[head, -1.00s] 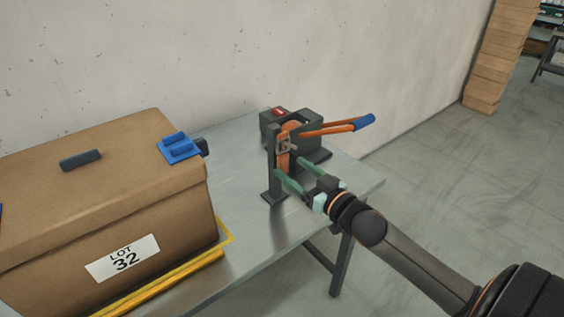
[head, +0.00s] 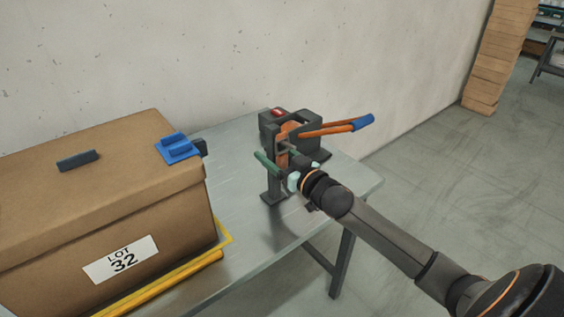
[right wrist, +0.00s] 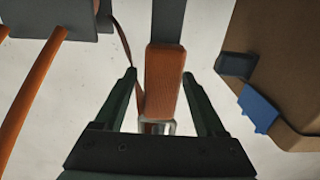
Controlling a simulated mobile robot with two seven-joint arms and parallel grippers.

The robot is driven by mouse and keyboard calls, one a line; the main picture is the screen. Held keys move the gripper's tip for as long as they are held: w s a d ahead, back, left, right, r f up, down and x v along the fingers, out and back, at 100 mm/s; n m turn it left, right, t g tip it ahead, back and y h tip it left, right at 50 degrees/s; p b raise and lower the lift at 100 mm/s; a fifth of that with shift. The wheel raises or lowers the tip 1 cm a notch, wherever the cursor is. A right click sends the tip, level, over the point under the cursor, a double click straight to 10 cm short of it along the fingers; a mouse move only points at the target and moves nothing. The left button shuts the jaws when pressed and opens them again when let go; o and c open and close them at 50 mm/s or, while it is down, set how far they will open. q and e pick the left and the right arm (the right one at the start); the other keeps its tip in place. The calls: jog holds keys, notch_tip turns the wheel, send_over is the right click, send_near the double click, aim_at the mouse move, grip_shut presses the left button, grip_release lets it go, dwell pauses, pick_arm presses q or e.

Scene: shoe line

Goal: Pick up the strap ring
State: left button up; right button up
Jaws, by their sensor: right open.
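The strap ring (head: 291,128) is a brown leather loop with a metal buckle. It hangs at a dark upright stand on the metal table, partly hidden by my right gripper in the head view. In the right wrist view the strap (right wrist: 164,82) stands between the fingers, with the buckle at its lower end. My right gripper (head: 279,160) is open, one green finger on each side of the strap. In the right wrist view the gripper (right wrist: 160,76) shows gaps on both sides of the strap. My left gripper is out of view.
A dark press (head: 304,127) with orange, blue-tipped handles (head: 340,127) stands close behind the strap. A large brown box (head: 100,215) labelled LOT 32 fills the left, with a blue clip (head: 177,150) on its edge. The metal table (head: 240,180) is bare between them.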

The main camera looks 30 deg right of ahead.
grip_shut()
dwell(0.6)
